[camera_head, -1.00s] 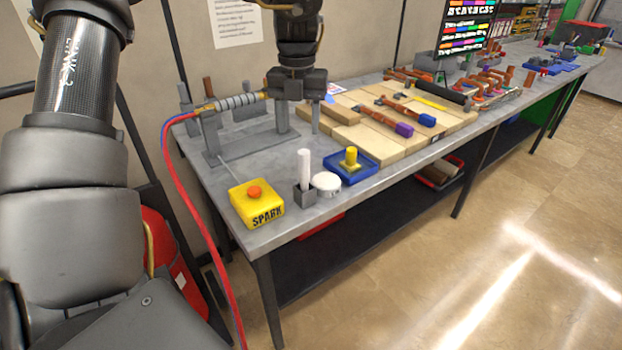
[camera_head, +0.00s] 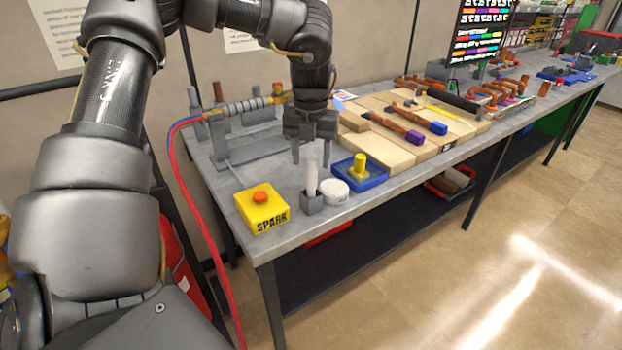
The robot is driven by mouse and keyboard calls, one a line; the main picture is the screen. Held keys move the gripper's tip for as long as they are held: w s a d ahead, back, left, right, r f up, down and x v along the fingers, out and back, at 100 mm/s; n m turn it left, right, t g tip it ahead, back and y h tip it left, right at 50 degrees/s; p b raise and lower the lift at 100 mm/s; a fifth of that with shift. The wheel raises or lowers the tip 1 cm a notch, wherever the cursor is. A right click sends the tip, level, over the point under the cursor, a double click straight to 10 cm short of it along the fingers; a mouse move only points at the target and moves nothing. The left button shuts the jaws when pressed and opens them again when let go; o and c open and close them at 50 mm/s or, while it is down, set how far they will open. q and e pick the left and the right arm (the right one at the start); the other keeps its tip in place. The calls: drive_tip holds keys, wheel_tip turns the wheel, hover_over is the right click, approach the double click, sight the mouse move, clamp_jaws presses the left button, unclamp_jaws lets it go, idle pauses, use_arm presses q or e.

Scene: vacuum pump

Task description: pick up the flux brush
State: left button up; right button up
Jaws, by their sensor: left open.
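A white upright rod (camera_head: 311,178), which looks like the flux brush, stands in a small grey block holder (camera_head: 312,203) near the front edge of the workbench. A round white pot (camera_head: 334,192) sits just right of the holder. My right gripper is not in view.
A yellow SPARK box (camera_head: 262,208) with an orange button stands left of the holder. A blue tray (camera_head: 374,178) with a yellow piece stands to the right. Wooden boards (camera_head: 385,150) with tools lie behind. A torch-like tool rests on a grey stand (camera_head: 245,150).

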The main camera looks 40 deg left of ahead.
sight(311, 169)
use_arm(q)
drive_tip(key=f, duration=0.2)
drive_tip(key=f+p, duration=0.1)
drive_tip(key=f, duration=0.1)
drive_tip(key=shift+w+a, duration=0.1)
drive_tip(key=shift+w, duration=0.1)
drive_tip(key=shift+f, duration=0.25)
drive_tip(key=c, duration=1.1)
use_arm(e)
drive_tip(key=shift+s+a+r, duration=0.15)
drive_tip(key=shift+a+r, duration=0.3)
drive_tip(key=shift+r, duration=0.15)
use_arm(q)
drive_tip(key=shift+r, duration=0.1)
